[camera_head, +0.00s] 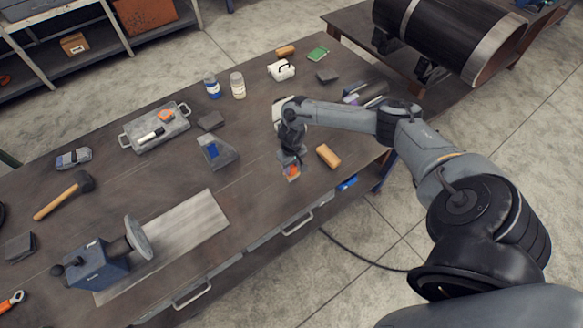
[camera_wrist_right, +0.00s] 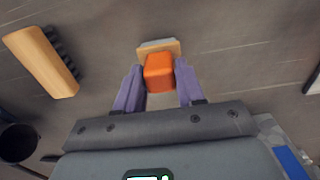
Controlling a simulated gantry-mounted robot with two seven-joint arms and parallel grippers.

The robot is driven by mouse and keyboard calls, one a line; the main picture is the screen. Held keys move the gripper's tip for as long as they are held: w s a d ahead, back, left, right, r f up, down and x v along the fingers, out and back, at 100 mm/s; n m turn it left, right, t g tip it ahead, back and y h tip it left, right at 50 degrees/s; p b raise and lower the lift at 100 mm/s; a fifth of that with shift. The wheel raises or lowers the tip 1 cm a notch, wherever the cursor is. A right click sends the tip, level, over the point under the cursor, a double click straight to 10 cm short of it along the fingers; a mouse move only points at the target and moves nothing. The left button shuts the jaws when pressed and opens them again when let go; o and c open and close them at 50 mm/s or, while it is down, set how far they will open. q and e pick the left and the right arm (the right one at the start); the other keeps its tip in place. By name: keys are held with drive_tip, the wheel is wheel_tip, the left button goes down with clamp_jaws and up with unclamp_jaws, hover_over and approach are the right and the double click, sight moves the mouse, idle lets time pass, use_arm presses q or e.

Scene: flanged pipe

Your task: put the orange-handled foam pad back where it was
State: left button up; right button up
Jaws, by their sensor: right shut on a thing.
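The foam pad (camera_head: 292,175) has an orange handle and a pale base, and shows just below my right gripper (camera_head: 291,162) in the head view. In the right wrist view the orange handle (camera_wrist_right: 159,72) sits between the two purple fingers of my right gripper (camera_wrist_right: 158,88), which is shut on it. Part of the pale and tan pad (camera_wrist_right: 159,47) shows beyond the handle; the rest is hidden. I cannot tell whether the pad touches the bench (camera_head: 250,175) or hangs just above it. My left gripper is not in view.
A wooden brush (camera_head: 328,156) lies close to the right of the pad. A grey tray (camera_head: 176,130) holding small items, two jars (camera_head: 238,86) and a grey-blue block (camera_head: 217,151) stand to the left. The bench's front edge with drawer handles (camera_head: 298,224) is near.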

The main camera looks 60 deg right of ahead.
drive_tip(key=shift+f, duration=0.6)
drive_tip(key=shift+f, duration=0.1)
drive_tip(key=o, duration=0.9)
drive_tip(key=shift+o, duration=0.2)
